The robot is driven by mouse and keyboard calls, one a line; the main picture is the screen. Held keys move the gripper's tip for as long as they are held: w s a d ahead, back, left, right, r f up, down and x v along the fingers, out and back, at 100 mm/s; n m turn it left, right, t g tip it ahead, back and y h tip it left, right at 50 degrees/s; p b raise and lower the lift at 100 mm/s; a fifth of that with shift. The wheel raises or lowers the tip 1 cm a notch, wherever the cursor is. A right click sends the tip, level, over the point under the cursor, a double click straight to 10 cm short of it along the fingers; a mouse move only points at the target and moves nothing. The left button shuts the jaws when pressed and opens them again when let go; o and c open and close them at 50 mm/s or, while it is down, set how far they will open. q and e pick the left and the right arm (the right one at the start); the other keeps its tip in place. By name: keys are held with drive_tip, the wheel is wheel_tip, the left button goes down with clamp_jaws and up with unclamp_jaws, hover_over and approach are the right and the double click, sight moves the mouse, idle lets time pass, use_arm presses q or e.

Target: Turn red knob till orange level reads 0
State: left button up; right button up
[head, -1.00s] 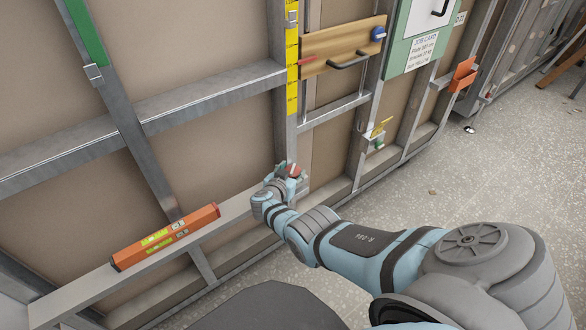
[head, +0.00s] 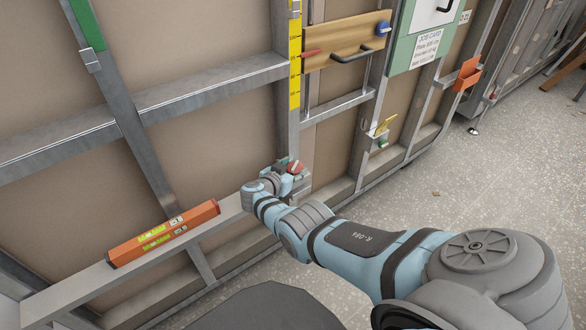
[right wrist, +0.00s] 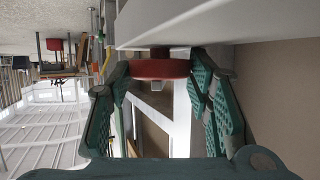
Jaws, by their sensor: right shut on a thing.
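The red knob (head: 295,167) sits at the right end of the grey rail, by the upright post. My right gripper (head: 284,177) is at the knob and partly covers it. In the right wrist view the red knob (right wrist: 158,69) is a round disc under a pale beam, between the two green fingers of my gripper (right wrist: 159,78), which are shut on it. The orange level (head: 165,235) lies along the rail, left of my gripper. Its yellow-green vials and small display face me; the display seems to read -1, but it is tiny. My left gripper is not in view.
A yellow scale strip (head: 295,60) runs down the post above the knob. A wooden board (head: 345,42) with a black handle and a green-framed card (head: 428,47) hang to the right. An orange holder (head: 467,75) is further right. The speckled floor at the right is mostly clear.

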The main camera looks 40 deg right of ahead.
drive_tip(key=shift+s+f, duration=0.3)
drive_tip(key=shift+f, duration=0.15)
idle(0.3)
drive_tip(key=o, duration=1.1)
drive_tip(key=shift+o, duration=0.2)
drive_tip(key=shift+w+f, duration=0.15)
drive_tip(key=shift+a+r, duration=0.35)
drive_tip(key=shift+a, duration=0.25)
drive_tip(key=v, duration=0.6)
drive_tip(key=shift+s+r, duration=0.35)
